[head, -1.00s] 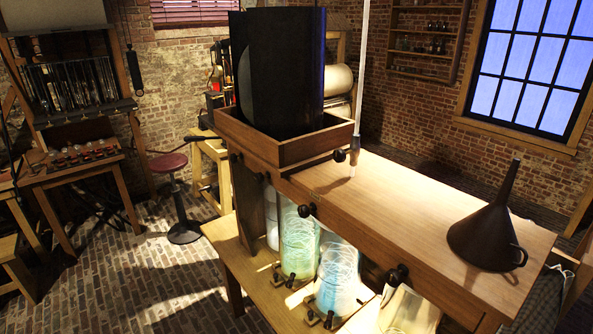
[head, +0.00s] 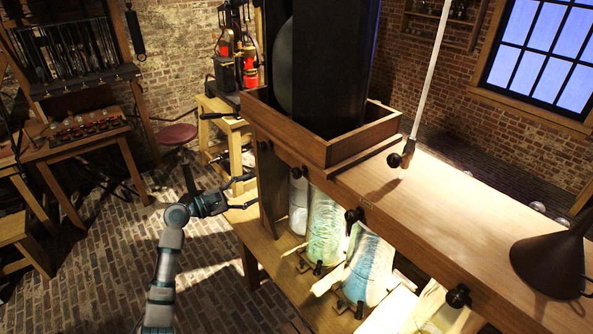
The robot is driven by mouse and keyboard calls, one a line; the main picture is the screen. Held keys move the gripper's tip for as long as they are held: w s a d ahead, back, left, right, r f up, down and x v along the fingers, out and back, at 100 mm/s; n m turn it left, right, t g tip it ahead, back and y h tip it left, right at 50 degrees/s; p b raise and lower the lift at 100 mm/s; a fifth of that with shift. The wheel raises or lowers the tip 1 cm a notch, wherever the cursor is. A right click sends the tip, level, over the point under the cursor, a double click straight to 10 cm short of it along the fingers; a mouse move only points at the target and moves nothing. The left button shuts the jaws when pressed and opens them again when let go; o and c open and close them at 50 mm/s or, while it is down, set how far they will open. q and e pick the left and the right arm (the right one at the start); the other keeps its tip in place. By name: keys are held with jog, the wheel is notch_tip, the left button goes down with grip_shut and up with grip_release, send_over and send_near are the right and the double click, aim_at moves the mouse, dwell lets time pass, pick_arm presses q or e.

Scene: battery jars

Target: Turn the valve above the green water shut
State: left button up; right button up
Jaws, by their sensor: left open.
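The jar with green water (head: 325,230) stands under the wooden bench, between a whitish jar (head: 298,205) and a bluish jar (head: 367,265). Several black knob valves line the bench's front edge. One valve (head: 296,173) is up and left of the green jar. Another valve (head: 353,215) is by its upper right side. I cannot tell for sure which of the two belongs to it, nor how far either is turned. My left gripper (head: 248,190) is open and empty, left of the bench and apart from the valves. My right gripper is not in view.
A wooden tray (head: 320,150) with a tall black box (head: 325,65) sits on the bench top (head: 450,205). A tap (head: 402,157) on a white rod and a dark funnel (head: 552,262) are also there. The jars stand on a lower shelf. Brick floor (head: 70,270) is clear at left.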

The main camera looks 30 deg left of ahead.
pick_arm(q)
jog(key=p, duration=0.2)
send_near(294, 175)
jog(key=x, duration=0.4)
jog(key=shift+d+r, duration=0.3)
jog(key=w, duration=0.3)
jog(key=w+d+p, duration=0.1)
jog(key=w, duration=0.1)
jog(key=shift+w+d+f, duration=0.1)
jog(key=shift+f, duration=0.2)
jog(key=shift+w+f, duration=0.25)
jog(key=shift+w, duration=0.25)
jog(key=shift+d+r, duration=0.15)
jog(key=shift+d, duration=0.3)
jog(key=shift+d+r, duration=0.1)
jog(key=shift+d, duration=0.2)
jog(key=shift+c, duration=1.4)
jog(key=shift+d, duration=0.1)
jog(key=c, duration=0.8)
jog(key=shift+c, duration=0.4)
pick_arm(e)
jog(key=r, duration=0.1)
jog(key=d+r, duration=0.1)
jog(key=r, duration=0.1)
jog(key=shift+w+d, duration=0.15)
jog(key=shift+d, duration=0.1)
